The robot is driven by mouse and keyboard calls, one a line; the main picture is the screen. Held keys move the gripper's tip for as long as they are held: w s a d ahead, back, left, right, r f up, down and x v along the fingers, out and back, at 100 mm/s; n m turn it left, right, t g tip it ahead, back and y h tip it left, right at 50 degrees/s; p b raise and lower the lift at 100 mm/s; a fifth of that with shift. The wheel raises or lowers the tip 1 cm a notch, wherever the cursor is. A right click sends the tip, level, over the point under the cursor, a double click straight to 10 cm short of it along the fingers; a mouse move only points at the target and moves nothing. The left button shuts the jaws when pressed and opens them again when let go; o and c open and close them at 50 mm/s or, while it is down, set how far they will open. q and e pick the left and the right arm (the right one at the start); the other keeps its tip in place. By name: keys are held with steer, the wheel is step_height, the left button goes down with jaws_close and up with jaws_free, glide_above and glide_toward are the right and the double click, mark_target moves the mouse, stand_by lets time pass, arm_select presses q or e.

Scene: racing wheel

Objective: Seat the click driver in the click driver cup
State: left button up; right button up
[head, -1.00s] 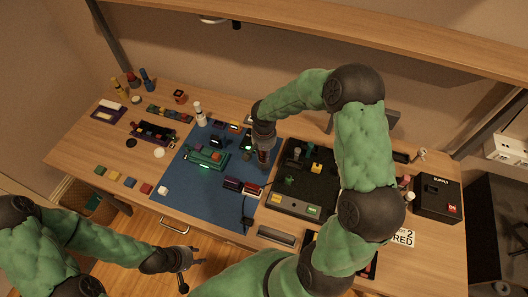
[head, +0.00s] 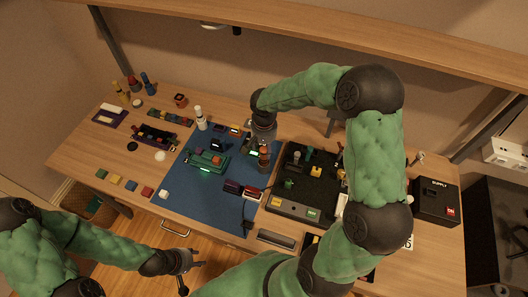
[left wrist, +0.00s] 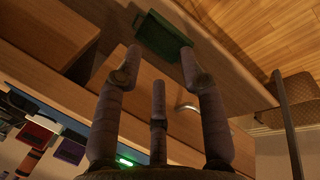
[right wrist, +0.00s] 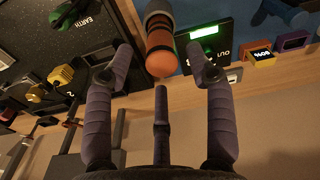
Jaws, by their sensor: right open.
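An orange-brown cylinder with a dark band, which looks like the click driver (head: 264,158), stands at the right edge of the blue mat. It also shows in the right wrist view (right wrist: 159,45), just beyond and between the fingertips. My right gripper (head: 264,134) is open beside its upper end; in the right wrist view its fingers (right wrist: 158,65) are apart, with clear gaps to the cylinder. I cannot make out the click driver cup; the cylinder's lower end is partly hidden. My left gripper (head: 186,262) is open and empty in front of the desk; its spread fingers show in the left wrist view (left wrist: 160,70).
The blue mat (head: 205,195) carries a green device (head: 208,161) with a lit strip. A black board (head: 308,180) with several colored parts lies right of the cylinder. A black supply box (head: 437,198) stands at the far right. Small colored blocks lie at the desk's left.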

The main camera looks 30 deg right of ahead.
steer(key=shift+s+r+p, duration=0.15)
steer(key=shift+r+p, duration=0.15)
steer(key=shift+r, duration=2.4)
